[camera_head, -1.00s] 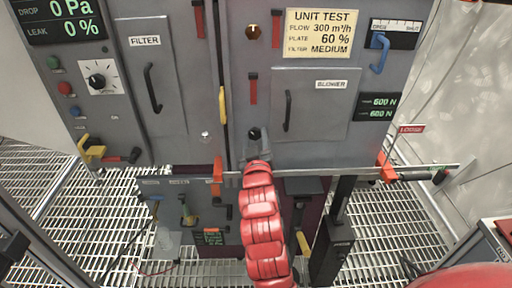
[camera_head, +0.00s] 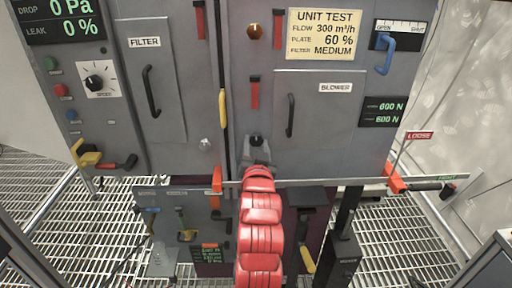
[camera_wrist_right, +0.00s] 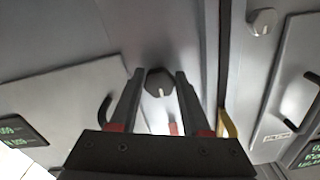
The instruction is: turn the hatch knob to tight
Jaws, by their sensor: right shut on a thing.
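The hatch knob (camera_head: 256,140) is black and sits at the lower left of the blower hatch (camera_head: 318,118). It also shows in the right wrist view (camera_wrist_right: 158,80), with a pale mark near its lower edge. My right gripper (camera_head: 257,153) reaches up to it from below on the red arm. In the wrist view its two fingers (camera_wrist_right: 159,76) stand on either side of the knob and are shut on it. The knob's base is partly hidden. My left gripper is not in view.
A black handle (camera_head: 290,115) is on the blower hatch, right of the knob. A yellow lever (camera_head: 223,108) hangs to the left. A grey knob (camera_head: 206,144) sits by the filter hatch (camera_head: 150,85). A rail (camera_head: 330,182) crosses below the cabinet.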

